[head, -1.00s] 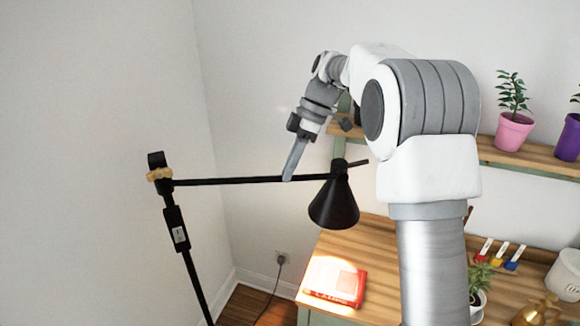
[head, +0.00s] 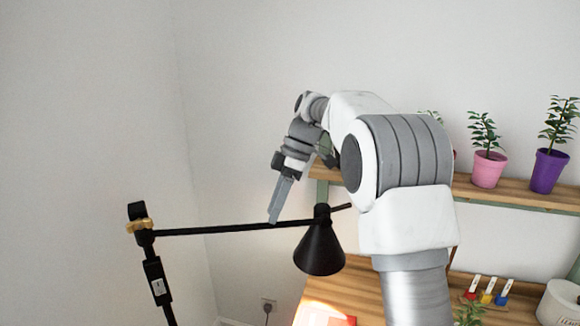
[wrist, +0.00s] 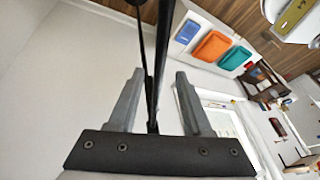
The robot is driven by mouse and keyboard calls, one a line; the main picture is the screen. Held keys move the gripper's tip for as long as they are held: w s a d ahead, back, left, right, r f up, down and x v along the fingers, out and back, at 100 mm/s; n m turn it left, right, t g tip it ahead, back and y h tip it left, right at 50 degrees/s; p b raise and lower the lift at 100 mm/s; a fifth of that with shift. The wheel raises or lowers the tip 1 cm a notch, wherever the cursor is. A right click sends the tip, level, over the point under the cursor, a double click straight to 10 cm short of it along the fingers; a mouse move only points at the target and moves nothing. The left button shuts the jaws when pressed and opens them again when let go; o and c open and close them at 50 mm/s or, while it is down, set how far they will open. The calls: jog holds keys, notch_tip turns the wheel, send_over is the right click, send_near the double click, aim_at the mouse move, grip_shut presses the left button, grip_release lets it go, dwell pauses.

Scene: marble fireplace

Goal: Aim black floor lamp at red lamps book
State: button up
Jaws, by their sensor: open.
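The black floor lamp (head: 320,250) stands left of centre in the head view, its cone shade pointing down over the wooden desk. Its thin horizontal bar (head: 215,229) runs left to the upright pole (head: 157,280). My gripper (head: 274,216) is at the bar, left of the shade, fingers pointing down. In the wrist view my open gripper (wrist: 157,95) has a black lamp bar (wrist: 161,55) between its fingers; I cannot tell whether they touch it. The red book (head: 344,321) lies on the desk, mostly cut off by the lower edge, beside a bright light patch.
A wooden wall shelf (head: 520,194) with a pink pot (head: 489,169) and a purple pot (head: 547,171) is at the right. The desk (head: 350,285) also holds small coloured items (head: 487,296) and a white pot (head: 560,303). The left wall area is clear.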

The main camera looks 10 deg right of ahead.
jog(key=p+v, duration=0.3)
jog(key=v, duration=1.2)
jog(key=shift+d+p, duration=0.15)
jog(key=shift+p, duration=0.2)
jog(key=shift+r, duration=0.2)
jog(key=s+m+t+h+b, duration=0.35)
jog(key=s+m, duration=0.65)
jog(key=s, duration=0.6)
jog(key=s+d+f+m+t+b, duration=0.1)
jog(key=s+d+f+m+t, duration=0.3)
jog(key=s+f, duration=1)
jog(key=s+m+h, duration=0.1)
jog(key=s+m, duration=0.1)
jog(key=m, duration=0.1)
jog(key=shift+s+d+m+b, duration=0.2)
jog(key=shift+m+b, duration=0.15)
jog(key=shift+m, duration=0.05)
